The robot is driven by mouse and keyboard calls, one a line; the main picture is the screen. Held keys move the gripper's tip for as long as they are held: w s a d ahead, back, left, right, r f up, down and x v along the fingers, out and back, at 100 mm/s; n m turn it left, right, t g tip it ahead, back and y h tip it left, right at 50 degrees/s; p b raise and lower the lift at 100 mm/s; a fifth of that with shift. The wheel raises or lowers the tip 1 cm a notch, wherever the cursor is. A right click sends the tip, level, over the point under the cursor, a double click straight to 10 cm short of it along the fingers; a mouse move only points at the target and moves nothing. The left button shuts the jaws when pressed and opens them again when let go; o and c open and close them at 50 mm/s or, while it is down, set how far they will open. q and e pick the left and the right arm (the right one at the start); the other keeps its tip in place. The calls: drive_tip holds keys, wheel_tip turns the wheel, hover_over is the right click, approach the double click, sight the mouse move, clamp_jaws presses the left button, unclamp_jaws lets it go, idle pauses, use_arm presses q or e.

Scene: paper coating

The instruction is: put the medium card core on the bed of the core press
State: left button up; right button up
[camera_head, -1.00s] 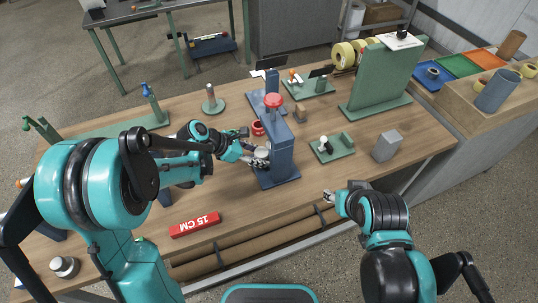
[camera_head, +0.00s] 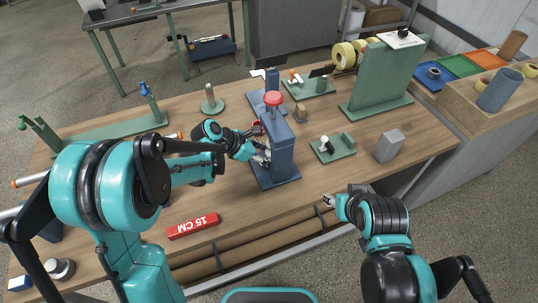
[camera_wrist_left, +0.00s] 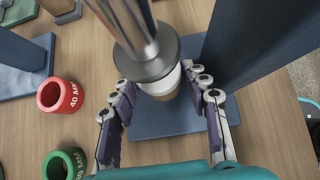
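The blue core press (camera_head: 284,150) with a red knob stands mid-table. In the left wrist view its metal ram and grey disc hang above the blue bed (camera_wrist_left: 178,123). A pale-topped brown card core (camera_wrist_left: 162,90) is at the bed, upright under the disc, which hides part of it. My left gripper (camera_head: 264,157) is at the press; its fingers (camera_wrist_left: 165,92) are spread on either side of the core, with a gap visible at the left. Contact on the right is unclear. My right gripper (camera_head: 329,201) is at the table's front edge; its finger opening is too small to tell.
In the left wrist view a red 40 MM ring (camera_wrist_left: 60,95) and a green 60 MM ring (camera_wrist_left: 64,164) stand left of the press. A red 15 CM block (camera_head: 193,227) lies near the front edge. A green fixture (camera_head: 332,148) and grey block (camera_head: 389,146) stand right.

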use_arm(q)
drive_tip(key=shift+r, duration=0.25)
drive_tip(key=p+v, duration=0.4)
drive_tip(key=v, duration=0.7)
drive_tip(key=s+a+r+m+t+y, duration=0.1)
drive_tip(key=s+a+m+y, duration=0.3)
drive_tip(key=s+m, duration=0.4)
drive_tip(key=s+a+r+m+t+y, duration=0.2)
drive_tip(key=s+a+m, duration=0.4)
drive_tip(key=m, duration=0.8)
drive_tip(key=s+r+y, duration=0.1)
drive_tip(key=s+y, duration=0.1)
drive_tip(key=s, duration=0.1)
drive_tip(key=shift+r+m+t, duration=0.2)
drive_tip(key=shift+m+t, duration=0.1)
